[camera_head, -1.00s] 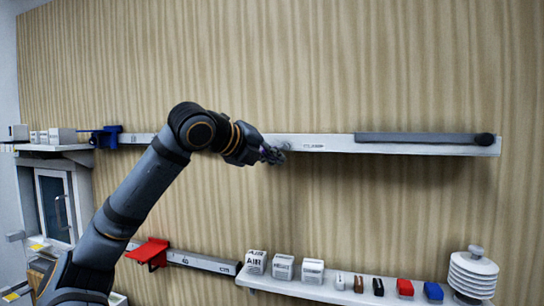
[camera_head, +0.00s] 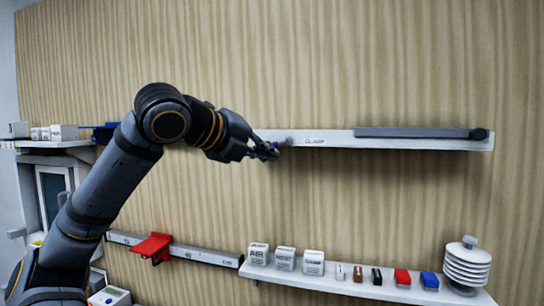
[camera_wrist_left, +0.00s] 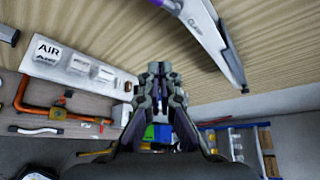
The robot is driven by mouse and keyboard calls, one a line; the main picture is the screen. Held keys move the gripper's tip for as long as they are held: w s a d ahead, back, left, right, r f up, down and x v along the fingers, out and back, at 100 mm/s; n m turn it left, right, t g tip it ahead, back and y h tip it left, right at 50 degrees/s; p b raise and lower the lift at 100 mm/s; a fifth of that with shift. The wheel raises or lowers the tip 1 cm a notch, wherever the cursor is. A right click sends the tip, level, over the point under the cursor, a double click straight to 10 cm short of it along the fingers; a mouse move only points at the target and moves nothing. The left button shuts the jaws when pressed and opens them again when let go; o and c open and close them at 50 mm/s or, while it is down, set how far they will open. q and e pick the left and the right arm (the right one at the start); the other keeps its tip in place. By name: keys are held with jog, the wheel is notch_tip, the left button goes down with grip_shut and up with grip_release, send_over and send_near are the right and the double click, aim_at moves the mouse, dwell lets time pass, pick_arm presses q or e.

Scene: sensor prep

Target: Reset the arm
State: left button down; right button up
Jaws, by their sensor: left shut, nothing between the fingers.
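My left arm comes in from the left in the head view. The upper rail (camera_wrist_left: 207,30) shows there at top right, apart from the fingers. My right gripper is in neither view.
A lower shelf (camera_head: 330,282) holds several white boxes, small coloured blocks and a white ribbed sensor shield (camera_head: 466,264). A red bracket (camera_head: 150,247) sits on the lower left rail. A dark bar (camera_head: 420,133) lies on the upper rail. The wall between is clear.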

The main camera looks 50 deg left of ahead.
pick_arm(q)
jog(key=shift+s+r, duration=0.1)
jog(key=shift+s, duration=0.15)
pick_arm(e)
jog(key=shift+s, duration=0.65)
